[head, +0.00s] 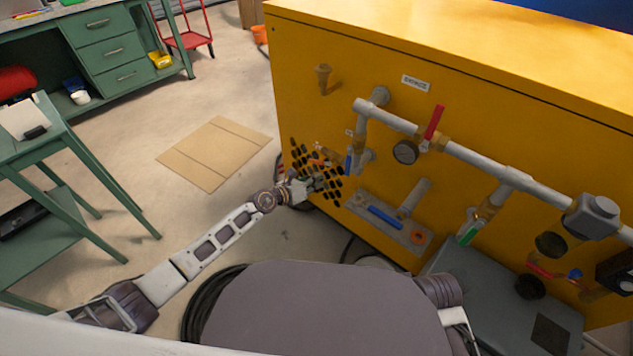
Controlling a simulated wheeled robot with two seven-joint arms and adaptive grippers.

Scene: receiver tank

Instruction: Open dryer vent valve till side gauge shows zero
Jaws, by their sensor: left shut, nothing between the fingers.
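A yellow cabinet (320,60) carries grey pipework with several valves. A small valve with a blue handle (348,163) hangs low at the left end of the pipe; its label is too small to read. A round gauge (405,152) sits under the pipe beside a valve with a raised red lever (434,122); its reading is too small to tell. A green-handled valve (468,232) hangs further right. I cannot tell which is the dryer vent valve. My left gripper (317,185) is shut and empty, in front of the black-holed grille (330,187), below left of the blue handle. My right gripper is out of view.
A grey tray (365,206) with a blue item and an orange ring juts from the cabinet. A grey box (480,300) stands below the pipes. Cardboard (213,152) lies on the floor. Green benches (60,165) stand left. A black hose (200,310) coils near my base.

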